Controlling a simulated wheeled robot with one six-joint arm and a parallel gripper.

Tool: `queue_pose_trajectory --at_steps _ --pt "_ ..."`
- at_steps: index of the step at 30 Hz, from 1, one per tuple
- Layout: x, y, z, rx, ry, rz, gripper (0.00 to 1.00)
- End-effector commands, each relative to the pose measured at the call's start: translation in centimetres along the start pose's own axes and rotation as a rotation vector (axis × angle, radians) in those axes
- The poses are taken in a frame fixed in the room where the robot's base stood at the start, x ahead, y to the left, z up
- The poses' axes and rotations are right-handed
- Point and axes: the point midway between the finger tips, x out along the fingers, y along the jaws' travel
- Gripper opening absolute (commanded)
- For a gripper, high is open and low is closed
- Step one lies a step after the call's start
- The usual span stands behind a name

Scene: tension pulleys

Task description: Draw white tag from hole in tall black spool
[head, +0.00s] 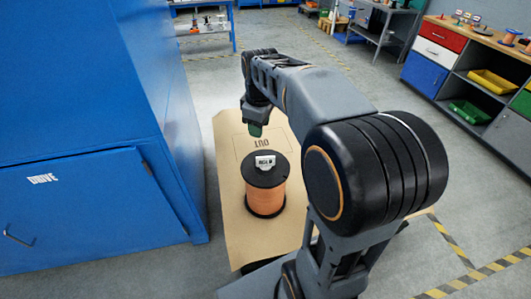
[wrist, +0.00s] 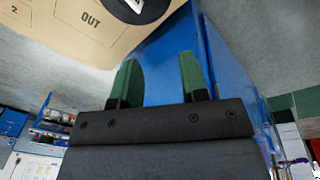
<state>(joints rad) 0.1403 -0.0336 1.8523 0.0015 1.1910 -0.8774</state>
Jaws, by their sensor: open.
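The tall black spool (head: 266,200) stands upright on a tan board, with black flanges and copper-coloured winding. The white tag (head: 265,162) with dark lettering sticks up from the middle of its top; its lower end is hidden in the spool. In the wrist view, part of the spool's black top (wrist: 152,12) and a bit of the white tag (wrist: 134,5) show at the upper edge. My gripper (head: 255,129) is beyond the spool, above the board and apart from the tag. In the wrist view its green fingers (wrist: 160,80) are spread with nothing between them.
The tan board (head: 236,235) bears a marked OUT area behind the spool. A large blue cabinet (head: 130,90) stands close on the left, with a blue door below. Workbenches with bins (head: 490,82) stand at the right. Open floor lies between.

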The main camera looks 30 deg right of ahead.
Motion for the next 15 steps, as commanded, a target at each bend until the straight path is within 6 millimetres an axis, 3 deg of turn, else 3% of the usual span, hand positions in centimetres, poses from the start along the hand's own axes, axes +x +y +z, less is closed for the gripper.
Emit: queue_pose_trajectory --at_steps 1,6,9,15 --pt "4.0 1.4 -0.2 -0.065 -0.017 -0.018 0.40" --pt "8.9 5.2 -0.8 -0.282 -0.046 -0.067 0.40" --pt "11.0 6.7 -1.1 -0.375 -0.054 -0.091 0.40" --pt "13.2 8.1 -1.2 -0.476 -0.059 -0.116 0.40"
